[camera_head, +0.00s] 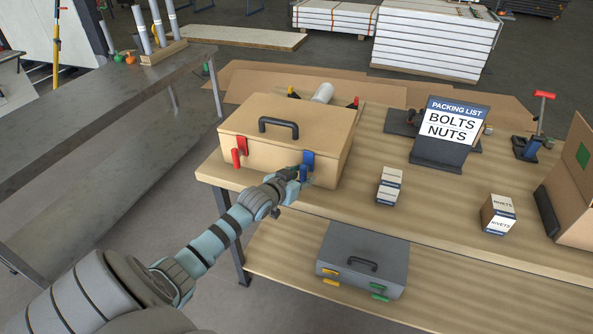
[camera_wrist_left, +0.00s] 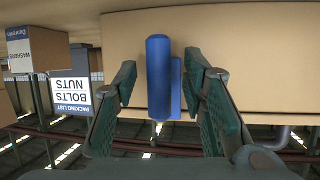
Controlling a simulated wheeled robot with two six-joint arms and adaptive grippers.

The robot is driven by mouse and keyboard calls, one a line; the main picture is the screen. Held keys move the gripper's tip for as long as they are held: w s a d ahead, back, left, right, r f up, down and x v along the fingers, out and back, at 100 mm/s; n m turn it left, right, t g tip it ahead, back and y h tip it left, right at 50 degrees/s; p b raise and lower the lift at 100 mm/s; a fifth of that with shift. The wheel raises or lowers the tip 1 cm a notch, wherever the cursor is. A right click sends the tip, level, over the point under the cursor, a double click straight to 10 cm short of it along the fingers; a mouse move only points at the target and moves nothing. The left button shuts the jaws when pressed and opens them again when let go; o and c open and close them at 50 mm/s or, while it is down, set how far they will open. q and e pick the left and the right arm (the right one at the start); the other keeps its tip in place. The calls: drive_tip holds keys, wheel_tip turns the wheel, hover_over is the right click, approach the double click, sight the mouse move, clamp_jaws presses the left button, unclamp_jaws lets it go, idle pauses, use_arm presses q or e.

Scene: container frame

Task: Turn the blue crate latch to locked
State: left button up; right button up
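The tan crate (camera_head: 290,126) stands at the left end of the wooden table, lid shut, with a black handle on top. Its blue latch (camera_head: 308,158) is at the right of the front face, with its handle pointing down. In the left wrist view the blue latch (camera_wrist_left: 159,78) stands upright between my fingers. My left gripper (camera_head: 301,173) is at the latch, partly covering it in the head view. Its fingers (camera_wrist_left: 161,72) are open on either side of the blue handle, with gaps visible on both sides. My right gripper is not in view.
A red latch (camera_head: 239,150) is on the crate's front left. A small box (camera_head: 389,186) and the packing list stand (camera_head: 449,133) are to the right. A grey case (camera_head: 362,261) lies on the lower shelf.

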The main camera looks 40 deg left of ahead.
use_arm(q)
drive_tip(key=v, duration=1.1)
drive_tip(key=shift+d, duration=0.1)
